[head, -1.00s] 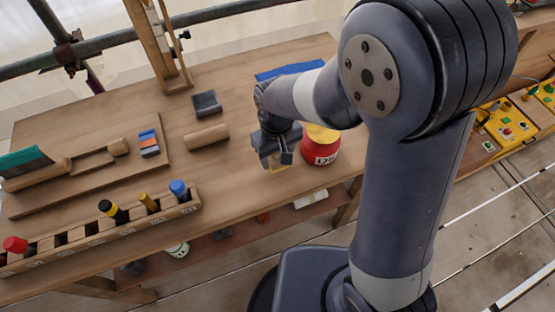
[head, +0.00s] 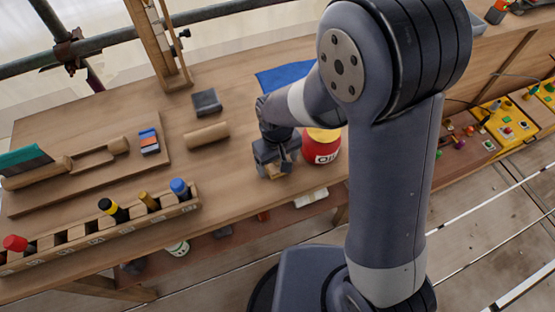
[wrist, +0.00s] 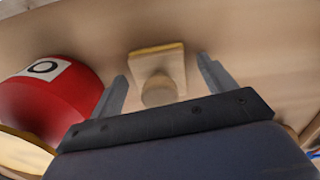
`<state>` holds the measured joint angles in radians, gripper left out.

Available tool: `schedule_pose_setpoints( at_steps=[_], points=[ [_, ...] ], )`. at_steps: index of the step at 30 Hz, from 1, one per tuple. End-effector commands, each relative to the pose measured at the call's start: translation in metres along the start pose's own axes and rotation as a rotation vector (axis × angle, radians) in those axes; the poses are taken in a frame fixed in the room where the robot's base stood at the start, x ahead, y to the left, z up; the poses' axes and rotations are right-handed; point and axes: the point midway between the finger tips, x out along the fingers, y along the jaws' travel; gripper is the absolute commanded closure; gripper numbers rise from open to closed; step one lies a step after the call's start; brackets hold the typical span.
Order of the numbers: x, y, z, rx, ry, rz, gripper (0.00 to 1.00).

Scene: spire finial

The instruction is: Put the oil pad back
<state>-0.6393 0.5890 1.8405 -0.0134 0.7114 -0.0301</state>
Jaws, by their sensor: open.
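The oil pad, a square tan block with a yellowish edge and a round knob, lies on the bench in the wrist view (wrist: 172,62). In the head view my gripper mostly hides it. My gripper (head: 274,168) is open and just above the pad. In the wrist view my gripper (wrist: 162,68) has one finger on each side of the pad, with the knob between them and clear space either side. A red oil tin with a yellow top (head: 320,150) stands right beside my gripper; it also shows at the left of the wrist view (wrist: 48,95).
A blue cloth (head: 280,77) lies behind the arm. A wooden roll (head: 206,136) and a dark block (head: 206,102) lie to the left. A slotted rack (head: 100,235) with coloured handles lines the front edge. Bare bench lies left of my gripper.

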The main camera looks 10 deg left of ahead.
Motion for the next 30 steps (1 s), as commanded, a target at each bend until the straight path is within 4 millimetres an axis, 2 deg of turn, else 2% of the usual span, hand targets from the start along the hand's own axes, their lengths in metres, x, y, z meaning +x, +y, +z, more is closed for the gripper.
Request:
schedule_pose_setpoints(
  at_steps=[7,11,24,30],
  points=[
    [-0.002,0.000,0.000,0.000,0.000,0.000,0.22],
    [-0.011,0.000,-0.001,0.000,0.004,0.000,0.22],
    [-0.098,0.000,-0.001,0.000,0.006,0.000,0.22],
    [-0.119,0.000,0.000,0.000,0.002,0.000,0.22]
  ],
)
